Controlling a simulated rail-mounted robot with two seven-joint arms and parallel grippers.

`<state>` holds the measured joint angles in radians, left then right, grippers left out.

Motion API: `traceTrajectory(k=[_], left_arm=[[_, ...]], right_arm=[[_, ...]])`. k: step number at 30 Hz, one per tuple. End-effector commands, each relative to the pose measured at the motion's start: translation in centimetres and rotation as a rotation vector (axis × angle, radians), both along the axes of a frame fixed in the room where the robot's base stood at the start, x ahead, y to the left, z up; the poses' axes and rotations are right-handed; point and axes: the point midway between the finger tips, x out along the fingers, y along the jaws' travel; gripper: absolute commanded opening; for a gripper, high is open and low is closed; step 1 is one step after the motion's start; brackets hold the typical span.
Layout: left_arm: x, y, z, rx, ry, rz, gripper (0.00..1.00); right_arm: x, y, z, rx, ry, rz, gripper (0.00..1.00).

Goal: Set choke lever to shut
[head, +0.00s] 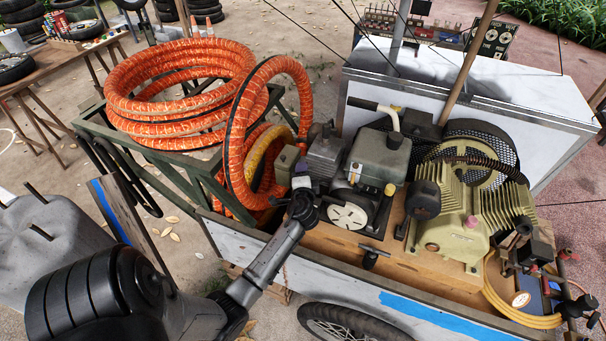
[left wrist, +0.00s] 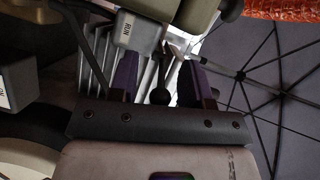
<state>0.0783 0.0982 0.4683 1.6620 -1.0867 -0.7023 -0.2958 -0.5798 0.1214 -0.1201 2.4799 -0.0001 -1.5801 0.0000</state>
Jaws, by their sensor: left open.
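The engine (head: 350,185) sits on the cart's wooden deck, with a white round recoil cover facing the front. My left gripper (head: 302,190) is at the engine's left end, below a small grey-green box. In the left wrist view its two purple-lined fingers (left wrist: 161,84) are apart. A small dark lever with a rounded knob (left wrist: 160,96), which looks like the choke lever, shows between them, not visibly clamped. A pale plate marked RUN (left wrist: 136,31) is just above the left finger. The lever cannot be made out in the head view. My right gripper is not in view.
Orange hose coils (head: 180,90) fill a green rack left of the engine, one loop hanging close to my gripper. The tan compressor (head: 460,215) stands right of the engine. The cart's front wall (head: 350,290) lies below my forearm. A white panel box (head: 470,80) stands behind.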

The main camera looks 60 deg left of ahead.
Motion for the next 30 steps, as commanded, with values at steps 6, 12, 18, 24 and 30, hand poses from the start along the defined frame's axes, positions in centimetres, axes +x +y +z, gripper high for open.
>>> traceTrajectory(k=[6,12,18,24,30], left_arm=[[-0.1,-0.3,0.0,0.0,0.0,-0.001,0.44],[-1.3,-2.6,0.2,-0.002,0.0,-0.001,0.44],[-3.2,-6.2,0.6,-0.003,0.0,-0.001,0.44],[-4.8,-9.3,1.0,-0.003,0.0,0.0,0.44],[-5.8,-11.3,1.3,-0.001,-0.001,-0.001,0.44]], right_arm=[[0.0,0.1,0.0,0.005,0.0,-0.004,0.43],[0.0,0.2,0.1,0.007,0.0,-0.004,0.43],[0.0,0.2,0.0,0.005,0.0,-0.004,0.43],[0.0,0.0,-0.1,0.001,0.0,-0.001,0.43],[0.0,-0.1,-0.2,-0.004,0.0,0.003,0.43]])
